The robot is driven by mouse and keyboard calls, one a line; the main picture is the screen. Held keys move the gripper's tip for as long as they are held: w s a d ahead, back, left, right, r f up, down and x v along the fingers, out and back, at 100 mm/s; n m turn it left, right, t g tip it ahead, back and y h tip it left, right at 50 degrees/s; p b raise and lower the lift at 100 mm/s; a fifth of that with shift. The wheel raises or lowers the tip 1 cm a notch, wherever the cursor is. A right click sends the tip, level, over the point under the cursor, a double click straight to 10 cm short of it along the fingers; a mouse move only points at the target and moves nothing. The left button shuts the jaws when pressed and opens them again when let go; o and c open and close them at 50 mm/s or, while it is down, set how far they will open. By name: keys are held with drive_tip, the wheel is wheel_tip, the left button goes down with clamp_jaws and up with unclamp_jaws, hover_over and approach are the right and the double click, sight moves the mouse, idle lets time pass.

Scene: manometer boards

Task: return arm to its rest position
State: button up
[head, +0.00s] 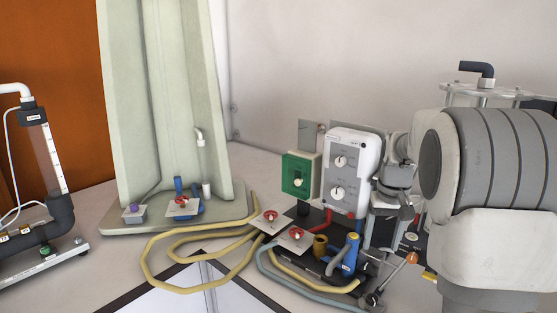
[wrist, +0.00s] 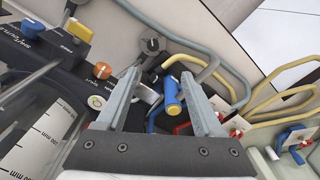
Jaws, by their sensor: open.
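My arm (head: 490,170), white and grey, fills the right side of the head view and hides part of the bench behind it. In the wrist view my gripper (wrist: 164,78) is open, with its two grey fingers spread apart. A blue fitting with a yellow top (wrist: 172,100) shows in the gap between the fingers, and I see nothing gripped. The same kind of blue fitting (head: 350,252) stands on the bench in the head view. The gripper's fingers cannot be made out in the head view.
A white control box with dials (head: 350,172) and a green switch box (head: 299,175) stand close left of my arm. Red valves (head: 296,233) and yellow hoses (head: 155,262) lie in front. A tall pale board (head: 165,100) and a clear tube stand (head: 45,155) are farther left.

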drive_tip(key=s+a+r+t, duration=0.1)
drive_tip(key=s+a+r, duration=0.4)
drive_tip(key=s+r, duration=0.1)
drive_tip(key=s+a+n+t, duration=0.1)
drive_tip(key=s+a, duration=0.3)
drive_tip(key=s, duration=0.6)
drive_tip(key=s+a+r+n+t, duration=0.1)
drive_tip(key=s+a+t, duration=0.2)
drive_tip(key=s, duration=0.7)
drive_tip(key=shift+a, duration=0.45)
drive_tip(key=shift+s+d, duration=0.1)
drive_tip(key=shift+d, duration=0.05)
